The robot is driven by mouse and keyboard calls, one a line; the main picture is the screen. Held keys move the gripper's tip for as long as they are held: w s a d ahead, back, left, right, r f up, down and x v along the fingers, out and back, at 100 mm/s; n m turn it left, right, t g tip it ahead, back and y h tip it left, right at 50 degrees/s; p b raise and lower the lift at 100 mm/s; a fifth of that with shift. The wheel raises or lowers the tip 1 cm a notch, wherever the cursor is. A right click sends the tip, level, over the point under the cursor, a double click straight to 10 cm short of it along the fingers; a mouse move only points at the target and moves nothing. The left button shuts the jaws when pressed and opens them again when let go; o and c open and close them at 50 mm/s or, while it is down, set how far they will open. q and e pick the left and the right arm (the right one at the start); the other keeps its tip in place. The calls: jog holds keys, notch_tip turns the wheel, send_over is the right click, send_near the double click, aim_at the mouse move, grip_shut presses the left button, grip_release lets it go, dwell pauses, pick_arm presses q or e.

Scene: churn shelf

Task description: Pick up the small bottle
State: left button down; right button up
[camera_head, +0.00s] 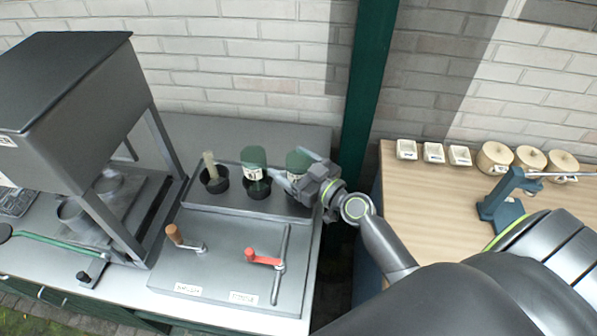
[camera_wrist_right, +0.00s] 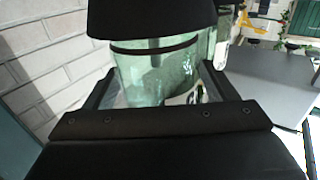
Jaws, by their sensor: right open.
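Three vessels stand in dark cups on the grey raised shelf: a slim pale bottle (camera_head: 210,165) at the left, a green bottle (camera_head: 253,160) with a white label in the middle, and another green bottle (camera_head: 298,158) at the right. My right gripper (camera_head: 292,174) is at the right green bottle, partly covering it. In the right wrist view, green glass (camera_wrist_right: 158,75) lies between the two open fingers, with a dark shape covering its upper part. I cannot tell whether the fingers touch it. My left gripper is not in view.
A dark hooded stand (camera_head: 75,85) is at the left. An orange-handled lever (camera_head: 175,234) and a red-handled lever (camera_head: 262,258) are in front of the bottles. A green post (camera_head: 368,90) rises behind my gripper. A wooden table (camera_head: 420,200) with small containers is at the right.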

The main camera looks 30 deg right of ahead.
jog(key=c, duration=1.2)
jog(key=shift+o, duration=0.2)
notch_tip(320, 180, up, 10)
jog(key=p, duration=0.3)
jog(key=shift+f+p, duration=0.1)
jog(key=shift+p, duration=0.3)
notch_tip(320, 180, up, 13)
jog(key=p, duration=0.4)
jog(key=shift+p, duration=0.4)
